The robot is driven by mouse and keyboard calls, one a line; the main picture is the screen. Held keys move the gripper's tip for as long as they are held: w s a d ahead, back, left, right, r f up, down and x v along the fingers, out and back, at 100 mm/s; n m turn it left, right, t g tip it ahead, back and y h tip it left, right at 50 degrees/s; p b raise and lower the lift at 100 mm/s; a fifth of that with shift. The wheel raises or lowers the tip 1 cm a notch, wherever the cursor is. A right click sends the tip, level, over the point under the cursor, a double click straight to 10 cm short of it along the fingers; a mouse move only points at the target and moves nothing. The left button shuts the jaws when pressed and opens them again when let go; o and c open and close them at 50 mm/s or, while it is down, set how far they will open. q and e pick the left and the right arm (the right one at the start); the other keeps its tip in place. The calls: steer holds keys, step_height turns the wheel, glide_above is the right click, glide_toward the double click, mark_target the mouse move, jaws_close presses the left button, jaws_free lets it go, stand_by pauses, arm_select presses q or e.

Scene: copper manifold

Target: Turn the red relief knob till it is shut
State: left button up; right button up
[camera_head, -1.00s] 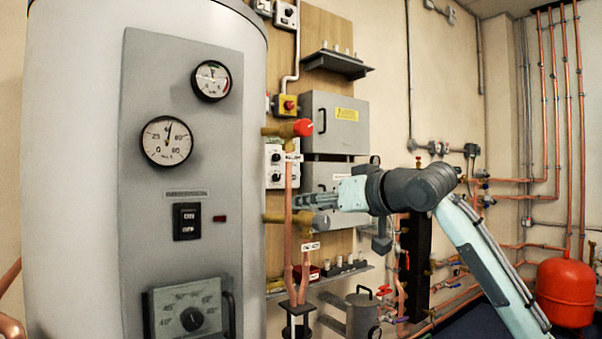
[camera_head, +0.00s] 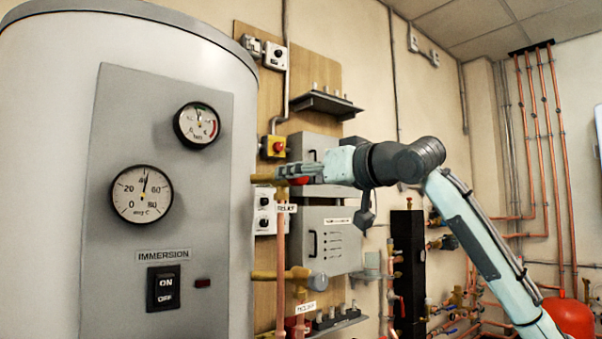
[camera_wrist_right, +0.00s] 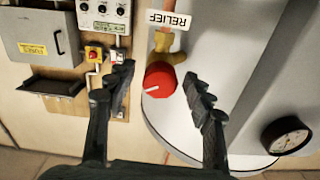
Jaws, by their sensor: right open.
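The red relief knob (camera_wrist_right: 160,79) sits on the end of a brass valve fitting (camera_wrist_right: 165,55), beside an upside-down RELIEF label (camera_wrist_right: 168,20). In the head view only a part of the knob (camera_head: 299,181) shows; the gripper hides the rest. My right gripper (camera_head: 284,171) reaches in from the right at knob height. In the right wrist view its open fingers (camera_wrist_right: 158,84) stand on either side of the knob, with visible gaps; contact is not seen. I cannot read the knob's turn angle. My left gripper is not in view.
The big grey cylinder (camera_head: 60,120) with dial gauges stands close at the left. Grey boxes (camera_head: 330,245), a shelf (camera_head: 325,105) and a yellow-and-red switch (camera_head: 273,147) are on the wooden board behind. A copper pipe (camera_head: 281,235) runs down below the knob.

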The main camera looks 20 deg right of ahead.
steer(key=shift+w, duration=0.1)
steer(key=c, duration=1.2)
steer(key=shift+o, duration=0.2)
steer(key=shift+n, duration=0.3)
steer(key=n, duration=1.1)
steer(key=shift+n, duration=0.4)
steer(key=o, duration=1.2)
steer(key=shift+c, duration=0.2)
